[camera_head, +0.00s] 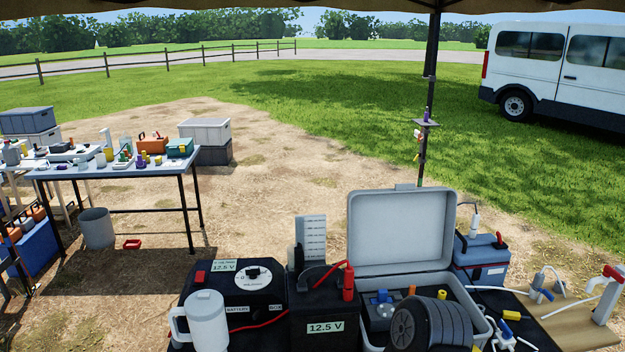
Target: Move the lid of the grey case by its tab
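The grey case (374,275) stands open on the near table, right of centre. Its lid (400,228) is raised, standing nearly upright at the back of the case with its pale inner face toward me. A small tab (405,187) sticks up at the middle of the lid's top edge. Inside the case are a dark unit with a blue part (381,298) and orange and yellow pieces. A dark grey ribbed reel (432,324) hides the front of the case. Neither of my grippers shows in this view.
Left of the case stand a black 12.5 V battery box (325,310), a dial box (243,288) and a white jug (207,320). A blue box with red clips (482,258) stands close right of the lid. A dark pole (428,110) rises behind the lid.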

